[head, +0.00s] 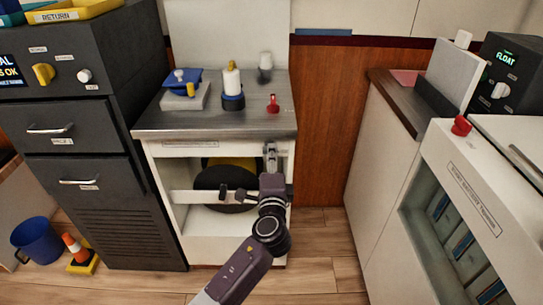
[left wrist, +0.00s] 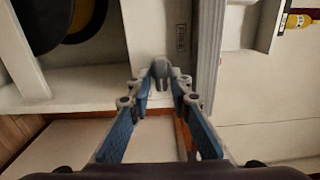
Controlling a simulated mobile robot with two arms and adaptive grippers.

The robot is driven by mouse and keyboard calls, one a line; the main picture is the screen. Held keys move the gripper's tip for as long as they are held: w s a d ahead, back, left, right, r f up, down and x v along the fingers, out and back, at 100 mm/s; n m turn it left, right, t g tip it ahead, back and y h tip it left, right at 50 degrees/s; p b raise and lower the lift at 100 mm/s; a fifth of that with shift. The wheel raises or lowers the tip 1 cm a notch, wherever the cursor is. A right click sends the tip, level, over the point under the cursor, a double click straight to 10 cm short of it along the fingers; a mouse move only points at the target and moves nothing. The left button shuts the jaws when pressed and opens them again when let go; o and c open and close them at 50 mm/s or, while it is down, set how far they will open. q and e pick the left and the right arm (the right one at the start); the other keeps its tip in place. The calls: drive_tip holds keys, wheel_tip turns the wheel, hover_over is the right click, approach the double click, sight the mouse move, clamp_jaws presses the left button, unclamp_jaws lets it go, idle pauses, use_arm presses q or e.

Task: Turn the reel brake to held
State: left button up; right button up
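The reel (head: 212,178), a black and yellow disc, sits inside the open white cabinet; part of it shows at the top left of the left wrist view (left wrist: 33,22). A small grey knob or lever (left wrist: 160,73) stands on the cabinet's right post, near a small label (left wrist: 181,38). It looks like the reel brake, but I cannot read the label or its setting. My left gripper (head: 270,153) is at this post. In the left wrist view its blue-padded fingers (left wrist: 160,88) are apart, with the grey knob between their tips and gaps beside it. My right gripper is out of view.
The metal counter (head: 185,126) above holds a bottle (head: 231,78), a blue item (head: 181,79) and a red knob (head: 273,104). A dark drawer cabinet (head: 110,150) stands left. White units with a FLOAT display (head: 505,59) stand right. Wooden floor is clear at centre right.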

use_arm(q)
drive_tip(key=shift+o, duration=0.8)
drive_tip(key=s, duration=1.2)
